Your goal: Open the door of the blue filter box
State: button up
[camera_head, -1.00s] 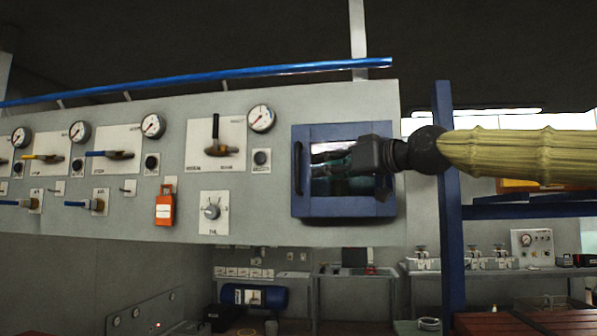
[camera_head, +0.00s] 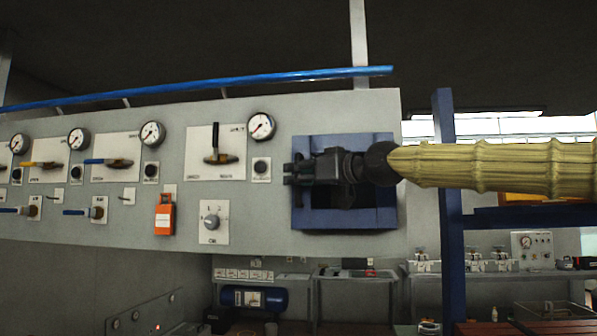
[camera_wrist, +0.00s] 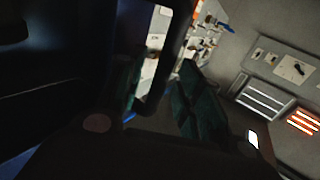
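The blue filter box (camera_head: 384,218) is set in the right end of the grey panel in the head view. My gripper (camera_head: 291,175) lies across its front, fingertips pointing left at the box's left edge, and hides the handle there. In the wrist view, the dark door (camera_wrist: 50,75) fills the left side. Its dark handle (camera_wrist: 174,50) stands between the two green-padded fingers of my gripper (camera_wrist: 158,95). The fingers look apart, with a gap beside the handle. My gripper hides much of the door front, and I cannot tell whether it stands slightly ajar.
The panel (camera_head: 265,220) carries gauges, levers and knobs left of the box. A blue pipe (camera_head: 230,83) runs above it. A blue upright post (camera_head: 449,200) stands right of the panel, below and behind my arm. Benches stand in the background.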

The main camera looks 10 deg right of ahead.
jog(key=shift+w+a, duration=0.2)
jog(key=shift+w, duration=0.05)
grip_shut()
jog(key=shift+s, duration=0.1)
